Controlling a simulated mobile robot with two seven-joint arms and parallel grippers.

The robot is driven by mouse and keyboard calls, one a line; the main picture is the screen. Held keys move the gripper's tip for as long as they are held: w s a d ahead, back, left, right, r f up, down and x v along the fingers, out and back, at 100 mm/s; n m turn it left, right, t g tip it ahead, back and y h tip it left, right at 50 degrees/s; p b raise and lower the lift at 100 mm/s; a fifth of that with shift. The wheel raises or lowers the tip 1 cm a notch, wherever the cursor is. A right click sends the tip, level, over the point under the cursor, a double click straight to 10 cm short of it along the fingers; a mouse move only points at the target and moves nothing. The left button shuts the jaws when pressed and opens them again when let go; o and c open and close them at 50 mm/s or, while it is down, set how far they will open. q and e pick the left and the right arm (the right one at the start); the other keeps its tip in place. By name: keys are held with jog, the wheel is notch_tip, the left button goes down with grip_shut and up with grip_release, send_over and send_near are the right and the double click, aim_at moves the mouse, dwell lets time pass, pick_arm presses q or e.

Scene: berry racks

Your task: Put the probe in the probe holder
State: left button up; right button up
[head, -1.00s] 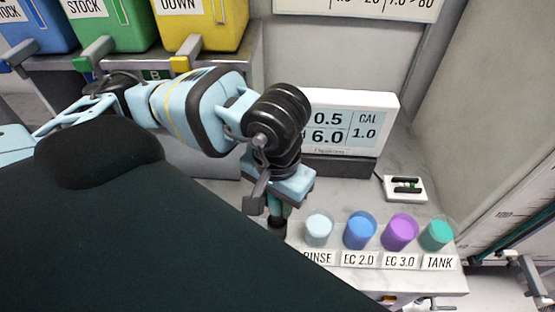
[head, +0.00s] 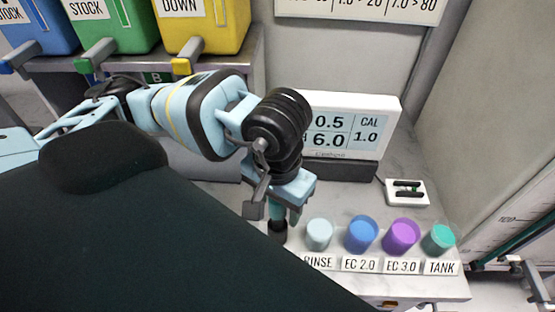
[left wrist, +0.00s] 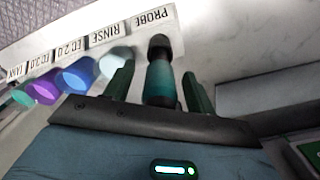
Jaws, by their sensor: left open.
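The probe (left wrist: 160,84), teal with black at its far end, lies between the fingers of my left gripper (left wrist: 159,72) in the left wrist view. A gap shows on each side of it, and the fingers are open. Its far end meets a dark piece beside the PROBE label (left wrist: 152,19). In the head view my left gripper (head: 287,212) points down over a black upright piece (head: 278,232), which seems to be the probe holder, left of the rinse cup (head: 319,235). I cannot tell how deep the probe sits. My right gripper is not in view.
Blue (head: 361,236), purple (head: 401,238) and teal (head: 438,241) cups stand in a row to the right, behind labels. A display (head: 348,135) stands behind them. A small white tray (head: 406,193) with black pieces is at the back right.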

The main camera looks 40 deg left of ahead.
pick_arm(q)
notch_tip(320, 180, up, 8)
jog(key=shift+f, duration=0.1)
dwell(0.4)
dwell(0.8)
